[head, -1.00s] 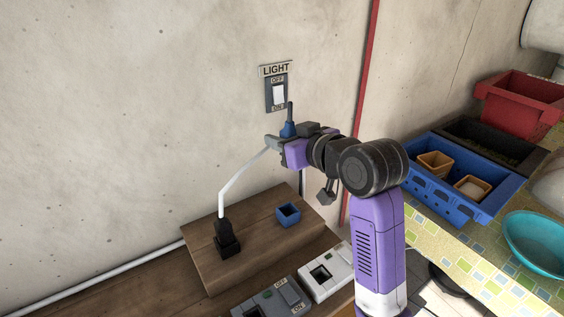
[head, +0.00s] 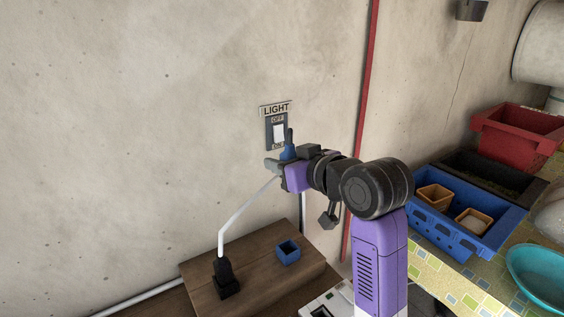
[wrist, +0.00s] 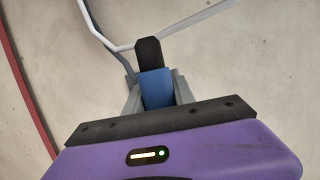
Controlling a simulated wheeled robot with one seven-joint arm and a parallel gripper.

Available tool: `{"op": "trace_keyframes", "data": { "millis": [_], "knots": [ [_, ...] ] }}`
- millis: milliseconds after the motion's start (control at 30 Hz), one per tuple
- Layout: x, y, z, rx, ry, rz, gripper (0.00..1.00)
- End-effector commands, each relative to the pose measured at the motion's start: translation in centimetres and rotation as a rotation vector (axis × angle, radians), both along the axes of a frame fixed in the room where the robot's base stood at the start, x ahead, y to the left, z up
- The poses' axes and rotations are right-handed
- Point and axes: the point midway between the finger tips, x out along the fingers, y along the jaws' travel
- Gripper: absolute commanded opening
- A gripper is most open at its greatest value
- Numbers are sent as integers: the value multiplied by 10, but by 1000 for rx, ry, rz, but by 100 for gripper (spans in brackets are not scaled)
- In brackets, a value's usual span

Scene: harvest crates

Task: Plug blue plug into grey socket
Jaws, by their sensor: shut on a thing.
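My gripper (head: 278,166) is shut on the blue plug (head: 288,152), in front of the wall and just below the light switch. In the wrist view the blue plug (wrist: 156,88) stands between my grey fingers (wrist: 157,95), with its black end pointing away from my palm. A white cable passes behind the plug's black end. The grey socket cannot be made out in the current views. A small blue open box (head: 288,252) sits on the wooden block, below my gripper and apart from it.
A black plug (head: 226,277) with a white cable stands on the wooden block (head: 254,285). A white box (head: 325,303) is cut off at the lower edge. A light switch (head: 278,131) is on the wall. Blue (head: 440,232) and red (head: 515,130) crates stand at the right.

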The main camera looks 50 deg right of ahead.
Motion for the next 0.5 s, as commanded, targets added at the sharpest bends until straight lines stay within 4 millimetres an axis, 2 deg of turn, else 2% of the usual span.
{"op": "trace_keyframes", "data": {
  "millis": [500],
  "knots": [
    [0,0,21,0,0,0,0]
  ]
}}
